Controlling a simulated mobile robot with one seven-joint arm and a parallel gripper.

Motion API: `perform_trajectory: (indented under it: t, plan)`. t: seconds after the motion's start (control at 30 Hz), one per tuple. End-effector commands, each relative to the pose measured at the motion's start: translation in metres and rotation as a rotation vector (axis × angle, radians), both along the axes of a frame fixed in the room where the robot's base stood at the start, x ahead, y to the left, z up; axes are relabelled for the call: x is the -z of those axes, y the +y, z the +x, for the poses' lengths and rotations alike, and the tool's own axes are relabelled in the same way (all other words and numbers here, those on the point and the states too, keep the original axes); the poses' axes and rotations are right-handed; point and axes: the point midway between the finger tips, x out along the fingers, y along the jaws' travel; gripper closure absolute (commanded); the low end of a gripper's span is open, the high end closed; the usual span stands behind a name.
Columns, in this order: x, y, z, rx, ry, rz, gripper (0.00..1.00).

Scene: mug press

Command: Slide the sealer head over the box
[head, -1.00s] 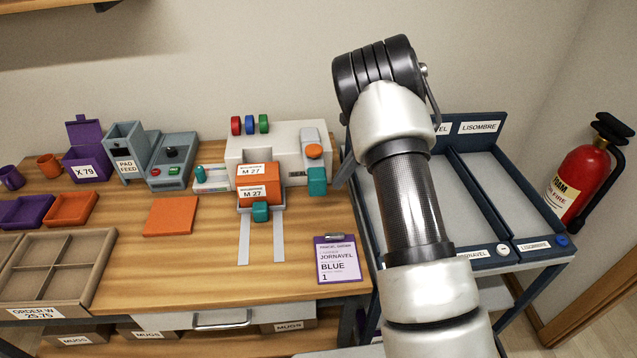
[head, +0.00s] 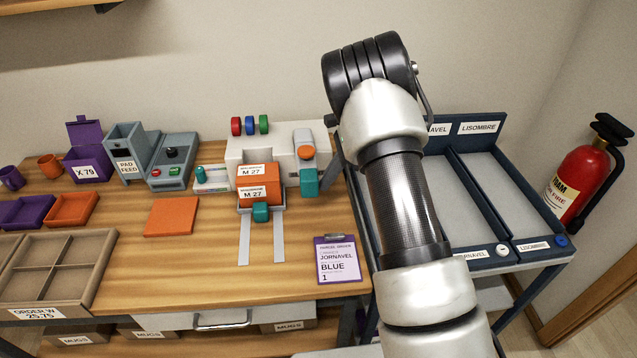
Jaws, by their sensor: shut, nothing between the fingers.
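The sealer head (head: 305,140) is the grey block with an orange knob at the right end of the white sealer machine (head: 234,150). A teal handle (head: 309,182) hangs at its front. The orange box (head: 258,186), labelled M 27, sits in the carriage on two pale rails, left of the head; a gap shows between them. Only a dark sliver of my gripper (head: 333,166) shows beside my arm, just right of the teal handle. It is shut and empty; the fingertips are mostly hidden, and I cannot tell whether they touch the handle.
A purple order card (head: 337,260) lies at the table's front right. An orange pad (head: 171,216) lies left of the rails. The pad feed (head: 126,150) and bins stand further left. A blue tray rack (head: 480,200) is behind my arm on the right.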

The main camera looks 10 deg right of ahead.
Motion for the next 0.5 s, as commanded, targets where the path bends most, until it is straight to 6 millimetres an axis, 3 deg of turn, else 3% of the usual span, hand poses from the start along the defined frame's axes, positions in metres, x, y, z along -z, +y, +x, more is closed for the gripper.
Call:
perform_trajectory:
  t: [0.5]
  plan:
    - [-0.001, 0.038, 0.000, -0.001, 0.000, 0.001, 1.00]
